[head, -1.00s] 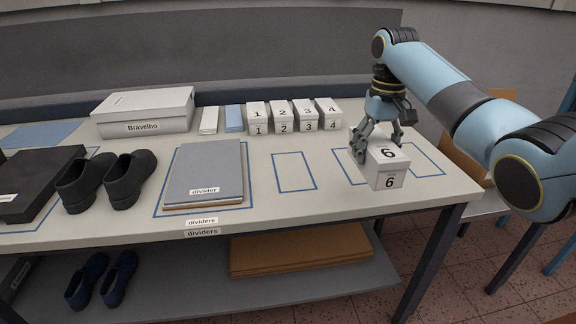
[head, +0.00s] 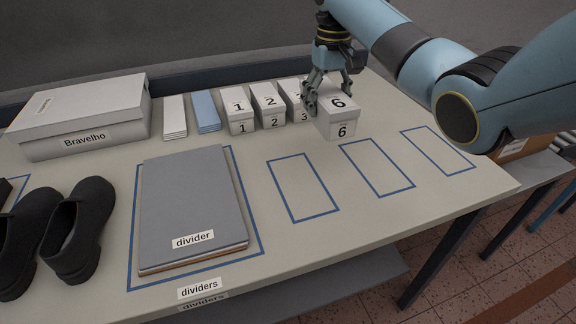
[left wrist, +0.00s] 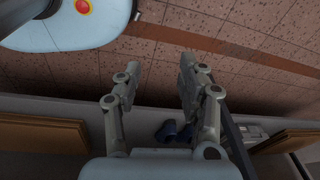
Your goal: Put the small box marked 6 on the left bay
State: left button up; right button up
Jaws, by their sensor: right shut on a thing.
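The small white box marked 6 (head: 338,117) is in my right gripper (head: 330,88), whose fingers close on it from above. The box is upright; in the head view it appears behind the outlined bays, beside the numbered boxes. Whether it clears the table I cannot tell. The left bay (head: 274,180) is an empty blue-outlined rectangle right of the dividers. The middle bay (head: 376,168) and right bay (head: 437,150) are also empty. My left gripper (left wrist: 153,82) shows only in the left wrist view, open and empty, with floor and a shelf beyond it.
White boxes marked 1 (head: 239,111), 2 (head: 268,105) and 3 (head: 296,101) stand at the back, close to the held box. A grey divider stack (head: 190,200) lies left of the bays. Black shoes (head: 78,230) and a Bravelho box (head: 84,118) are further left.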

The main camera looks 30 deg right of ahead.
jog(key=s+a+f, duration=0.1)
jog(key=a+f, duration=0.1)
jog(key=a, duration=0.1)
jog(key=s+a+f+p, duration=0.1)
jog(key=s+a+f, duration=0.1)
jog(key=a, duration=0.1)
jog(key=s+a+f+p, duration=0.1)
jog(key=a+f, duration=0.1)
jog(key=a, duration=0.2)
jog(key=shift+s+a+f, duration=0.1)
jog(key=shift+s+f, duration=0.1)
jog(key=shift+s, duration=0.2)
notch_tip(320, 180, down, 3)
jog(key=shift+f, duration=0.5)
pick_arm(q)
jog(key=shift+s+r, duration=1.25)
jog(key=shift+s, duration=0.05)
pick_arm(e)
jog(key=shift+f, duration=0.15)
jog(key=o, duration=1.3)
jog(key=shift+o, duration=0.2)
